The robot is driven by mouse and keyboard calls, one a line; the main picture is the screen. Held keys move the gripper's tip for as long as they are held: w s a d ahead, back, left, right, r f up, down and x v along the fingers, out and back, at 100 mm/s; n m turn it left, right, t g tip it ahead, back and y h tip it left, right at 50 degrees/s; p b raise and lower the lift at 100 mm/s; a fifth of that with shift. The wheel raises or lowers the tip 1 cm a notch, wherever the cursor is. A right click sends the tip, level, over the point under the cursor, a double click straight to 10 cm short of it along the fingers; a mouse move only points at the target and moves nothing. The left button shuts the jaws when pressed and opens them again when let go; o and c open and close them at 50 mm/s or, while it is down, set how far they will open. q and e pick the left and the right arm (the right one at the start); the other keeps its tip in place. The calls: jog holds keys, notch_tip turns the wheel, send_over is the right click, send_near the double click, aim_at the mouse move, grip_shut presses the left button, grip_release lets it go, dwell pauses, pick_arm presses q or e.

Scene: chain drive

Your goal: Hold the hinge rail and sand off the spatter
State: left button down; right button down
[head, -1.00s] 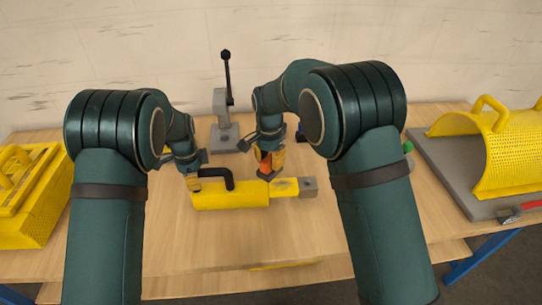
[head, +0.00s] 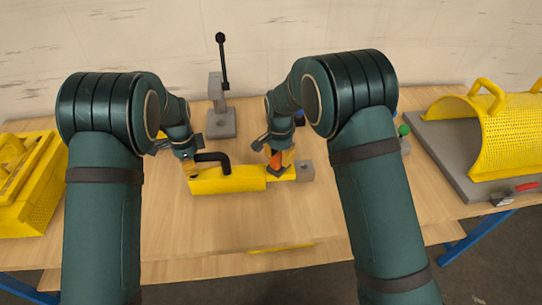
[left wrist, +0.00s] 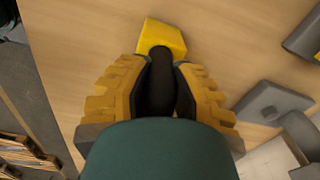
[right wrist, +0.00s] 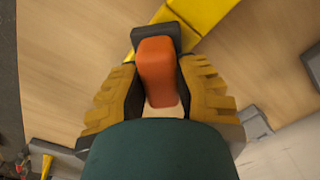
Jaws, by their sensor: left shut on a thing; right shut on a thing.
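The yellow hinge rail (head: 228,181) lies on the table, with a black bent handle (head: 213,158) on its left part and a grey block (head: 305,171) at its right end. My left gripper (head: 190,155) is shut on the black handle, which also shows between the fingers in the left wrist view (left wrist: 161,88). My right gripper (head: 277,153) is shut on an orange sanding block (right wrist: 157,70) with a dark pad, held at the rail's narrower right part. Whether the pad touches the rail is unclear. The sanding block and fingers hide the spatter area.
A grey stand with a black lever (head: 221,121) is behind the rail. A yellow perforated box (head: 28,190) stands at the left, and a yellow perforated guard (head: 490,135) on a grey plate at the right. A green knob (head: 404,130) shows beside my right arm. The table front is clear.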

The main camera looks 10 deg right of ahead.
jog(key=shift+s+d, duration=0.1)
jog(key=shift+d, duration=1.9)
jog(key=shift+a, duration=4.05)
notch_tip(320, 180, up, 8)
jog(key=shift+d+r, duration=0.1)
pick_arm(q)
jog(key=c, duration=0.8)
grip_release()
jog(key=shift+c, duration=0.2)
notch_tip(320, 180, up, 12)
jog(key=shift+s+f, duration=0.1)
